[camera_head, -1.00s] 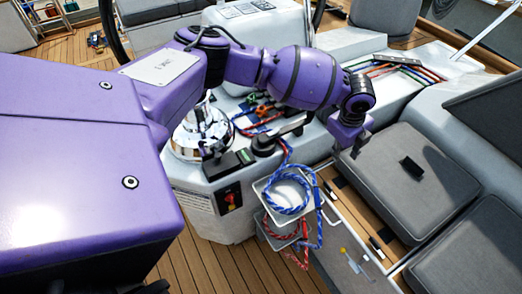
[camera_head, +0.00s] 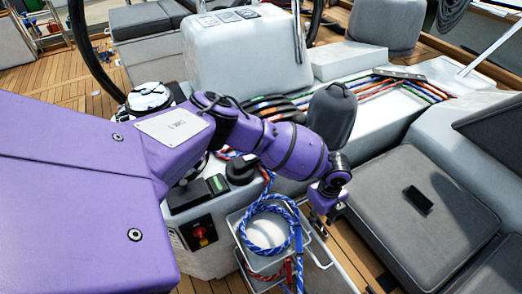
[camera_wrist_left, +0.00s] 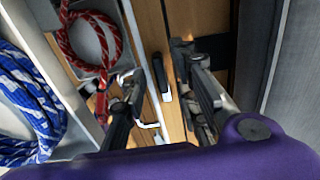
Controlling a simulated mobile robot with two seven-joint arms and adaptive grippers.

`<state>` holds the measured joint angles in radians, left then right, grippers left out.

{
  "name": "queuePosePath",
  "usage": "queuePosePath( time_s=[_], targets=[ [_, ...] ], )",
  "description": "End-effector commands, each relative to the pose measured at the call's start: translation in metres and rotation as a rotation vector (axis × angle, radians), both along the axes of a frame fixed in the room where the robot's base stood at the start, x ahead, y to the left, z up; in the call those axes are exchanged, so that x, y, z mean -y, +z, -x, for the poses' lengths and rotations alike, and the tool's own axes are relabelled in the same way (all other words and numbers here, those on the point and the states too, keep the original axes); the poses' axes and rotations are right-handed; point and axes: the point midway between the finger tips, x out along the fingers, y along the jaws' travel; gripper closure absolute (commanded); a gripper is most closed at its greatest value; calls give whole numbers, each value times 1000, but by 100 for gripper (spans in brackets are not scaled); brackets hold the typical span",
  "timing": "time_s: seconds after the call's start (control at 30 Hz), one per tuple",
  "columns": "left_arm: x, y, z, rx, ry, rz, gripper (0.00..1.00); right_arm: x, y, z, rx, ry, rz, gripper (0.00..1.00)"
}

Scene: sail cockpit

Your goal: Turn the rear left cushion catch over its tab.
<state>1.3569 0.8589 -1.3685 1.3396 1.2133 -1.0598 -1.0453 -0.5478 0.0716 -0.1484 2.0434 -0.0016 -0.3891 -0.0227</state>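In the left wrist view a small dark catch with a pale edge (camera_wrist_left: 162,77) stands on a wooden strip, between and beyond my left fingers. I cannot tell for certain that it is the rear left cushion catch. My left gripper (camera_wrist_left: 160,66) is open, with nothing between its fingers. In the head view my left gripper (camera_head: 323,212) points down at the front edge of the grey cushion (camera_head: 385,185); it and the wrist hide the catch there. A small black rectangular piece (camera_head: 418,200) lies on that cushion. I cannot see my right gripper.
Metal bins with a coiled blue rope (camera_head: 262,232) and a red rope (camera_wrist_left: 92,38) stand close beside my left gripper. A console with a red switch (camera_head: 202,234) is left of them. A dark grey covered winch (camera_head: 331,120) stands behind my wrist.

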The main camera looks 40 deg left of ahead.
Motion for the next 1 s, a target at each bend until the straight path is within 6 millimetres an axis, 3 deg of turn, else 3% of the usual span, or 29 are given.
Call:
queuePosePath(
  time_s=[0.33, 0.57, 1.0],
  targets=[
    [-1, -7, 0, 0, 1, 0, 72, -4, 3, -15, 27, 7, -5, 60],
    [0, -6, 0, 0, 1, 0, 100, -4, 3, -14, 25, 7, -6, 60],
    [0, -5, 0, 1, 44, 0, 100, -2, 5, -7, 14, 3, -4, 60]
  ],
)
